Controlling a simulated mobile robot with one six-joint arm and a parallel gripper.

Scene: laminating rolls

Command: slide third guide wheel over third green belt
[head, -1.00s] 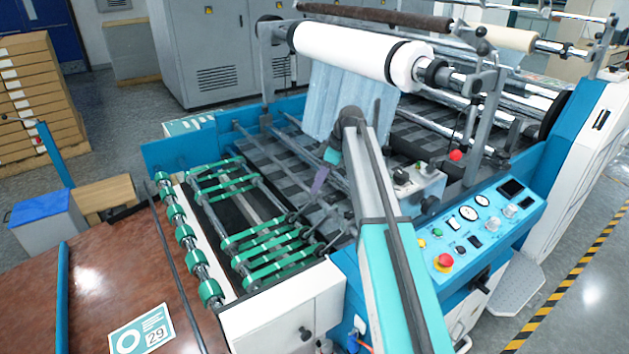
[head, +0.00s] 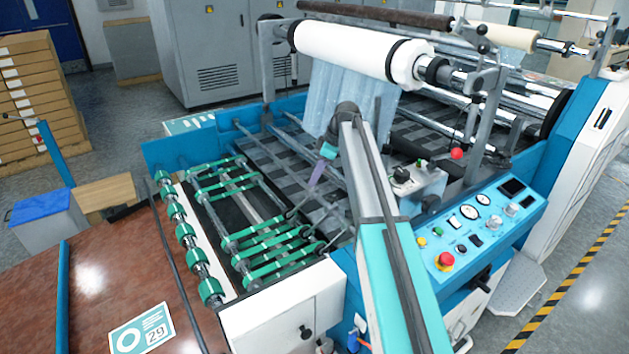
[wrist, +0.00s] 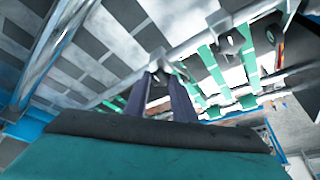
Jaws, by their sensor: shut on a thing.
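Several green belts (head: 268,256) run over the rollers at the machine's near end; they also show in the wrist view (wrist: 212,66). Small dark guide wheels (wrist: 232,41) sit on a grey bar (wrist: 205,38) beside them. My gripper (head: 303,200) reaches down to this bar from the right, its purple fingers pointing down and left. In the wrist view my gripper (wrist: 159,75) is shut on a small grey part at the bar, taken to be the third guide wheel's holder (wrist: 157,59). Its wheel is mostly hidden, so I cannot tell whether it lies over a belt.
The white film roll (head: 350,50) and its frame stand behind my arm. A control panel (head: 475,235) with a red button is at the right. Slanting metal rods (head: 290,150) cross the slatted bed near my gripper. The brown table (head: 90,285) is at the left.

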